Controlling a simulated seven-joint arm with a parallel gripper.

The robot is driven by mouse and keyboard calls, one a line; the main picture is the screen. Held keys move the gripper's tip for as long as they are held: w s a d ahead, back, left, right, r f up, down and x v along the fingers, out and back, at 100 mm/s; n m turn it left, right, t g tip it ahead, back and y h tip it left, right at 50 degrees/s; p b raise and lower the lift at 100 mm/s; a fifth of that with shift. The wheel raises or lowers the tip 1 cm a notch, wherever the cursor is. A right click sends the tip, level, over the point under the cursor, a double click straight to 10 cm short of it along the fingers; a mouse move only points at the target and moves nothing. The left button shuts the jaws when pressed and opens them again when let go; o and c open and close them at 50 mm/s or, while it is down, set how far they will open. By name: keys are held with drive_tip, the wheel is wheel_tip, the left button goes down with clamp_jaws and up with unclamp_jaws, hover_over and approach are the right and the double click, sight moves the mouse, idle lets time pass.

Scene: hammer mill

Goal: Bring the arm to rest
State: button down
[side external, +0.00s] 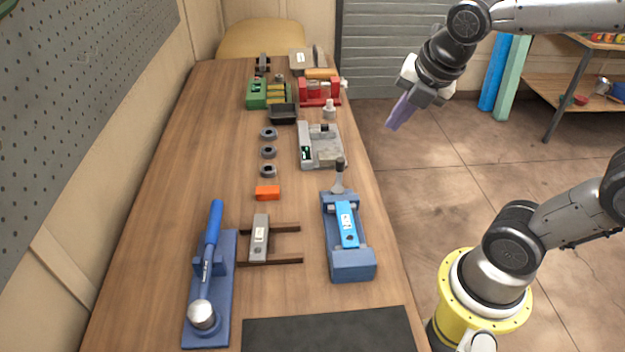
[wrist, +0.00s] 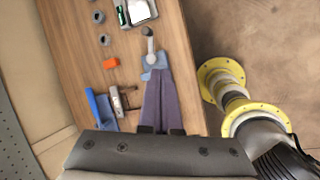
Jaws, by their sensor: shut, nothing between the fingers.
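My gripper (side external: 392,122) hangs in the air off the right edge of the wooden bench in the side external view, over the floor. Its purple-grey fingers are together and hold nothing, pointing down and to the left. In the wrist view the shut fingers (wrist: 160,75) reach up from the bottom middle and hide most of the blue vise-like fixture. My gripper touches nothing on the bench.
The bench (side external: 165,170) carries a blue hammer (side external: 212,240) on a blue stand, a blue fixture (side external: 352,262), a grey block (side external: 259,238), an orange block (side external: 267,193), black rings (side external: 268,151), and a grey machine (side external: 322,158). A black mat (side external: 325,332) lies in front. Open floor (side external: 430,190) is to the right.

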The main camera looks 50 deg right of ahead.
drive_tip(key=s+a+m, duration=0.2)
drive_tip(key=s+m, duration=0.2)
drive_tip(key=m, duration=0.7)
drive_tip(key=s+a+f+m+y, duration=0.1)
drive_tip(key=s+m, duration=0.4)
drive_tip(key=m, duration=0.6)
drive_tip(key=shift+s+a+f+t+y, duration=0.2)
drive_tip(key=shift+s+a+t+y, duration=0.1)
drive_tip(key=shift+a, duration=0.4)
